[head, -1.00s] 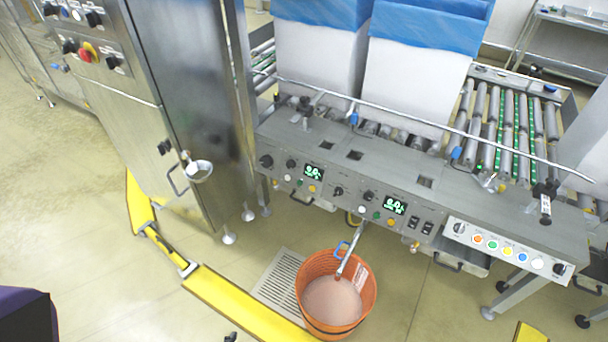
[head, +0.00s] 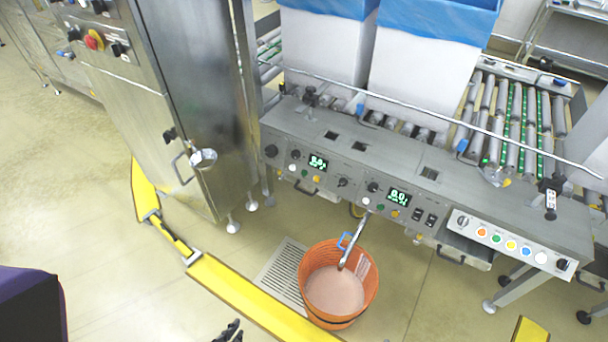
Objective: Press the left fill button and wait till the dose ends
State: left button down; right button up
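The left fill station sits on the grey control panel (head: 345,172). It has a lit green display (head: 318,162) and a row of small white (head: 291,167), green (head: 304,173) and yellow (head: 316,179) buttons; their labels are too small to read. The right station has a similar display (head: 399,196) and buttons. Two white boxes with blue liners, a left one (head: 325,45) and a right one (head: 420,85), stand behind the panel. Dark fingertips of one gripper (head: 229,331), seemingly my left, show at the bottom edge, well below the panel and touching nothing. My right gripper is out of view.
An orange bucket (head: 316,262) with pinkish contents and a scoop stands below the panel by a floor grate (head: 284,270). A yellow floor barrier (head: 235,293) runs in front. A steel cabinet (head: 190,80) stands left. A thin rail crosses above the panel.

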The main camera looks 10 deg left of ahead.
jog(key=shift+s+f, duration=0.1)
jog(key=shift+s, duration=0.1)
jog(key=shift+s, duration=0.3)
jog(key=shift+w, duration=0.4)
